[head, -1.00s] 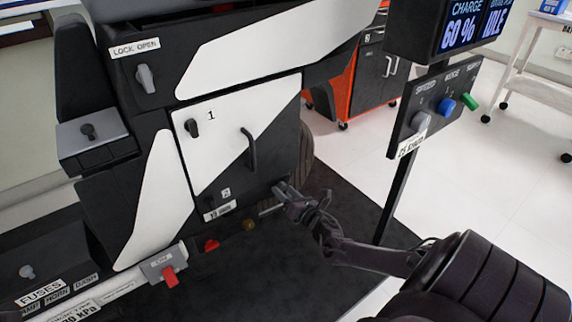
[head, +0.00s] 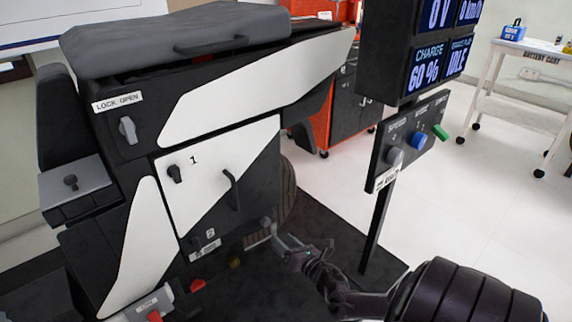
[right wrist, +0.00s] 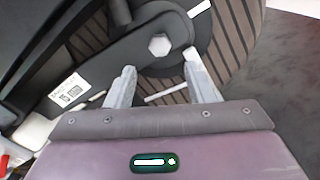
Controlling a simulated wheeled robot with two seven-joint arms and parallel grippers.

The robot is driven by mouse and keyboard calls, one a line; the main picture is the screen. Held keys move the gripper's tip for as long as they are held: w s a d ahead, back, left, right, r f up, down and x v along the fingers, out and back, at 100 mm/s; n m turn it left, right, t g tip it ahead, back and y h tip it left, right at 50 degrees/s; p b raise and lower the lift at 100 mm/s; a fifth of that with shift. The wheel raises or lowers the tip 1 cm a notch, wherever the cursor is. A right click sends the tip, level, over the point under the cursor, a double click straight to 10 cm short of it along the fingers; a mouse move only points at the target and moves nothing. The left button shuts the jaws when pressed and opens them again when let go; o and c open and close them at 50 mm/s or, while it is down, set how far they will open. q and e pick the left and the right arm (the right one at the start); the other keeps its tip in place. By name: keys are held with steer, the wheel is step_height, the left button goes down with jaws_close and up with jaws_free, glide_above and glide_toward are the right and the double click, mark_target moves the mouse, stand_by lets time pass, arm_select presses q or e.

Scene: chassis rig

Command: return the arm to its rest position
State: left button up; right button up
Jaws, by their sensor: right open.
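My right gripper (head: 283,236) is open and empty at the lower right side of the black and white chassis (head: 95,215), near its wheel (head: 285,195). In the right wrist view, its two grey fingers (right wrist: 160,88) stand apart. A bolt head (right wrist: 159,44) on a dark arm and the ribbed wheel (right wrist: 235,35) lie beyond them. I cannot tell whether a finger touches anything. My right arm comes in from the lower right. My left gripper is not in view.
A control post with a display (head: 432,60) and coloured knobs (head: 417,141) stands right of the chassis. An orange cabinet (head: 322,125) is behind it. A white cart (head: 520,50) stands at the far right. The white floor between is clear.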

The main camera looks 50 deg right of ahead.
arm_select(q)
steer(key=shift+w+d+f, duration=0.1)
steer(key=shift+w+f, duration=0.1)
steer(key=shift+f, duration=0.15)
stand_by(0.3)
